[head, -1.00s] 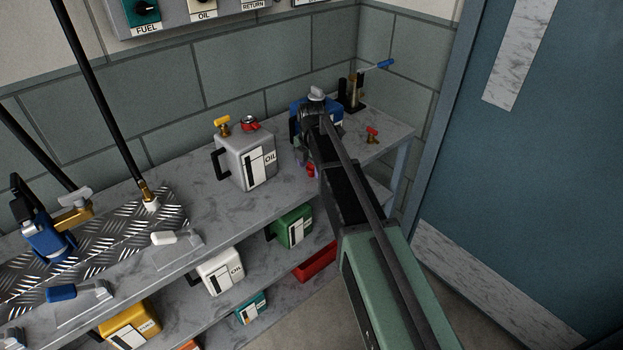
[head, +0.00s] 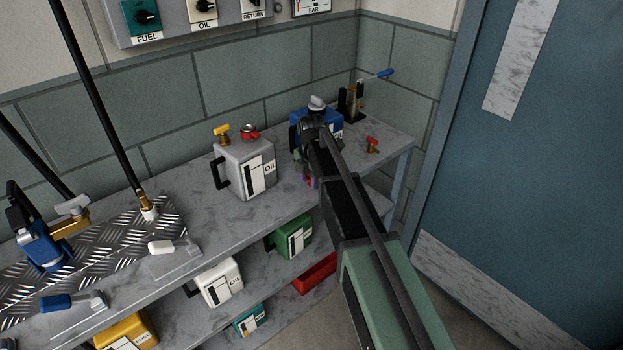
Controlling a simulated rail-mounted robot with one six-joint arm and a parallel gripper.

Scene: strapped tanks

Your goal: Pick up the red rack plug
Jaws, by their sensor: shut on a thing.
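The red rack plug (head: 315,185) shows only as a small red patch at the top shelf's front edge, below the blue can.
A blue can (head: 334,130) stands right behind my wrist. A grey oil can (head: 246,170) is to the left, and a red-handled brass fitting (head: 373,145) to the right. Green (head: 291,238) and white (head: 218,283) cans and a red tray (head: 315,274) sit lower down.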

